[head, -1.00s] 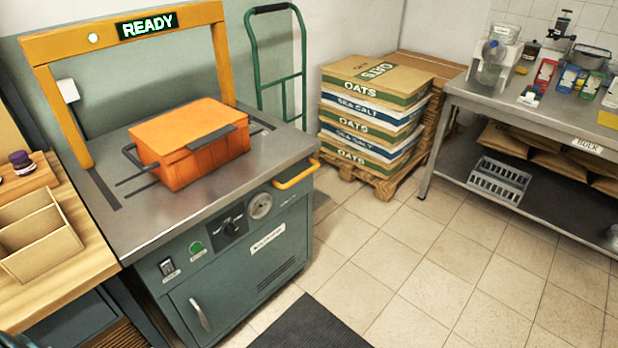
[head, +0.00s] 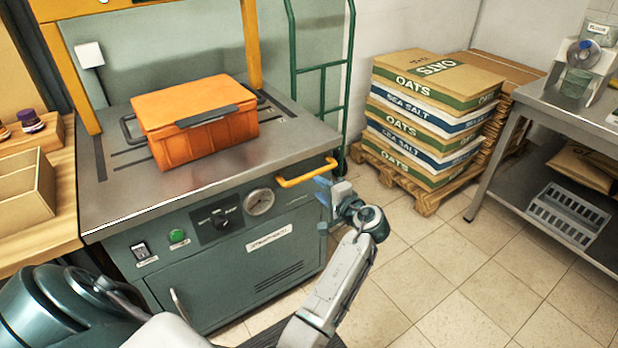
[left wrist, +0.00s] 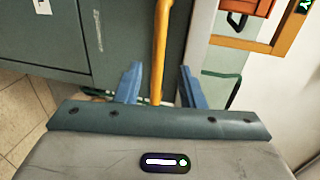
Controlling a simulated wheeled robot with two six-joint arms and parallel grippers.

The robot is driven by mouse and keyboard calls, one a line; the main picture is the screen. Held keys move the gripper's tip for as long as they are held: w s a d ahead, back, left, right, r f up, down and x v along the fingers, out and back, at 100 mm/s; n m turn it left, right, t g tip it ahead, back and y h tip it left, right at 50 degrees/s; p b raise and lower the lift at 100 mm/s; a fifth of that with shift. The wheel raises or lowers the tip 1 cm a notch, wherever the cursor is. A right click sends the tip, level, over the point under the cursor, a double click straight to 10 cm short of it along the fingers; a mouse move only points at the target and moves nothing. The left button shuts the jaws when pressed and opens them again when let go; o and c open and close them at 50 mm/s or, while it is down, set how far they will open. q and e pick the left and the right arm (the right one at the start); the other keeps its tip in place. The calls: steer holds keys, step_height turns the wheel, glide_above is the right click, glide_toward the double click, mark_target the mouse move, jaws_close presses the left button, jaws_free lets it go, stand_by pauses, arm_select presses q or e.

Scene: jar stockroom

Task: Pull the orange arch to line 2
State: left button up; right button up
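The orange arch (head: 246,40) stands over the back of the steel-topped machine (head: 105,205); its top is cut off in the head view. Dark lines run across the machine top, but I cannot read any number by them. A yellow-orange handle (head: 308,175) sticks out at the machine's front right corner. My left gripper (head: 323,208) is at the handle's outer end. In the left wrist view its two blue fingers (left wrist: 160,68) are apart, with the orange handle bar (left wrist: 161,30) showing between them, clear of both. My right gripper is not in view.
An orange lidded crate (head: 205,138) sits on the machine top. Stacked sacks (head: 425,125) on a pallet and a green hand truck (head: 318,72) stand behind right. A steel table (head: 560,105) is at far right. Tiled floor lies open between.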

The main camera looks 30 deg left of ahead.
mark_target(306, 179)
arm_select(q)
steer(key=x, duration=0.9)
jaws_close()
